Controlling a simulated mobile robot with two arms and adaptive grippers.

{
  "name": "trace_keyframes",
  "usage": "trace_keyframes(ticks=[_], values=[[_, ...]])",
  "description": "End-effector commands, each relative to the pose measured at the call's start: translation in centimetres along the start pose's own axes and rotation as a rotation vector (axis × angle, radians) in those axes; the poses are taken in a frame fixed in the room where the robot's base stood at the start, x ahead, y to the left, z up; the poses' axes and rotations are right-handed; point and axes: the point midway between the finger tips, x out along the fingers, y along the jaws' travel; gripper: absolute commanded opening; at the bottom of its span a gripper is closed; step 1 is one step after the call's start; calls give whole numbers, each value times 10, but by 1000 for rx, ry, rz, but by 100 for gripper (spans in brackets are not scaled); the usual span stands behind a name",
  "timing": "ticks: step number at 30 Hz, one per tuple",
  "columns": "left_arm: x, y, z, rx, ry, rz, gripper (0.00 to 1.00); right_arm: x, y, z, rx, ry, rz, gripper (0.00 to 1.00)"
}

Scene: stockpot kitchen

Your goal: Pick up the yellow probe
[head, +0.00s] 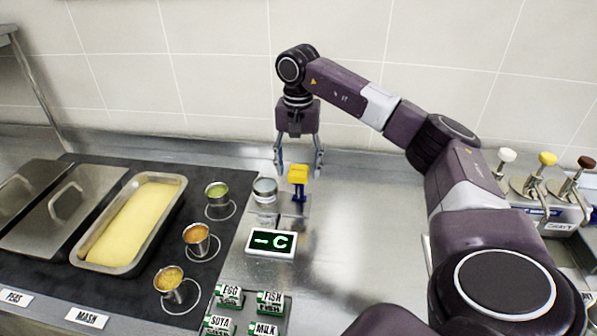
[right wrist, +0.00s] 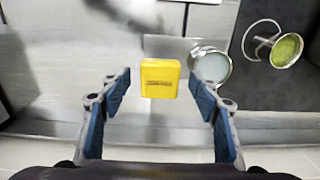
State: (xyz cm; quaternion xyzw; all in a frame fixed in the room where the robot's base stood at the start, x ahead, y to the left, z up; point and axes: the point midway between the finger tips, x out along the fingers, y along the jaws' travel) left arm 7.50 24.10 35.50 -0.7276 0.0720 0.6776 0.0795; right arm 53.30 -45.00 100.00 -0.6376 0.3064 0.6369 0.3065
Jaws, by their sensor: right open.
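The yellow probe (head: 298,174) stands upright on a small stand on the steel counter, its yellow head up with a dark blue part below it. In the right wrist view its yellow head (right wrist: 160,78) shows between and just beyond the fingertips. My right gripper (head: 299,170) points down above the probe, open and empty, with its fingers apart on either side of the yellow head. The right wrist view shows the two blue-padded fingers (right wrist: 160,90) spread wide. My left gripper is not in view.
A metal cup (head: 265,191) stands close left of the probe. A display reading "-C" (head: 271,243) lies in front. Small pots (head: 217,195) and a mash tray (head: 172,190) are left. Allergen tags (head: 229,294) sit at the front. Pump dispensers (head: 541,190) stand right.

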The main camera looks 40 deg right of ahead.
Motion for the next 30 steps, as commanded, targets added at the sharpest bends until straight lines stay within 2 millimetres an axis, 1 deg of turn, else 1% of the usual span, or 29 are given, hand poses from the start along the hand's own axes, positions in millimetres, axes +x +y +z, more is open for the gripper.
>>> trace_keyframes(ticks=[1,3,6,10,14,26,27,30], values=[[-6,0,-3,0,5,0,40,6,2,1,0,-2,4,56],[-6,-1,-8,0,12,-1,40,16,2,0,0,-1,3,56],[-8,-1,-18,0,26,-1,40,25,2,0,0,0,2,56],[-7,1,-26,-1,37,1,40,28,1,0,0,1,0,56],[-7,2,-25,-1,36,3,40,28,1,0,0,1,0,56],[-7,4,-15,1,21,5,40,28,1,0,0,1,0,12],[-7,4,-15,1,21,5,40,28,1,0,0,1,0,10],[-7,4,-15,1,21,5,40,28,1,0,0,1,0,10]])
